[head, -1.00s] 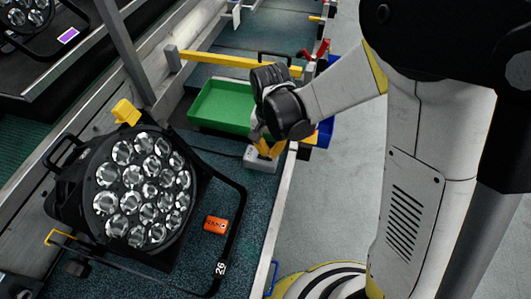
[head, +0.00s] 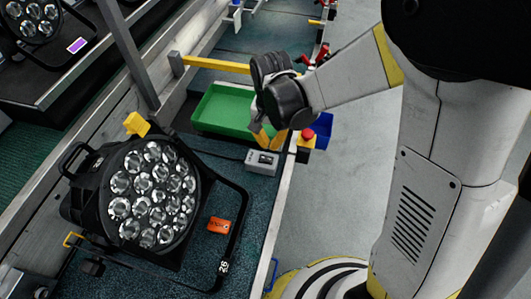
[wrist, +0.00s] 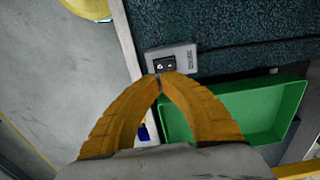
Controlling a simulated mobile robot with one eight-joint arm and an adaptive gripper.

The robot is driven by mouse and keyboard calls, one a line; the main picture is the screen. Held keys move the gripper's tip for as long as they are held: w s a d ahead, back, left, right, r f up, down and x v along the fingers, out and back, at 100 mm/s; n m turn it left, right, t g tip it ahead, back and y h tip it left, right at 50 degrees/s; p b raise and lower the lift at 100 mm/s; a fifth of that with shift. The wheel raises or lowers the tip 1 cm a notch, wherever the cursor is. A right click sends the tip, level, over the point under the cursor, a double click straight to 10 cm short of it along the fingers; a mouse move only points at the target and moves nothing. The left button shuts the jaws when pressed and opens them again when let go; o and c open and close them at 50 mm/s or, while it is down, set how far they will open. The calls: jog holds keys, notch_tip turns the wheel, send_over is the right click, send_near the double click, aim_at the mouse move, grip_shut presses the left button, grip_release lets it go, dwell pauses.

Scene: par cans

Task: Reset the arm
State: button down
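My gripper (head: 266,138) hangs above the bench's right edge, beside the green bin (head: 222,108). In the wrist view its yellow fingers (wrist: 160,78) meet at the tips, with nothing visible between them. The small grey switch box (head: 262,162) lies on the bench just below the fingertips in the head view. In the wrist view the box (wrist: 172,60) shows a black rocker switch just beyond the tips; the gripper appears apart from it. The par can (head: 150,195), with several round lenses, lies left of the gripper, facing up.
An orange tag-like item (head: 219,225) lies right of the par can, inside its black bracket. A red button on a yellow box (head: 307,135) and a blue bin (head: 322,128) sit at the bench's right edge. A yellow bar (head: 215,65) crosses behind the green bin. Grey floor is clear to the right.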

jog(key=s+d+r+n+t, duration=0.2)
jog(key=s+d+r, duration=0.3)
jog(key=r, duration=0.3)
jog(key=s+d+r+n+t, duration=0.2)
jog(key=s+d+r+t, duration=0.3)
jog(key=d+r, duration=0.3)
jog(key=shift+s+d+r, duration=0.25)
jog(key=shift+s+r, duration=0.1)
jog(key=shift+s, duration=0.05)
dwell(0.3)
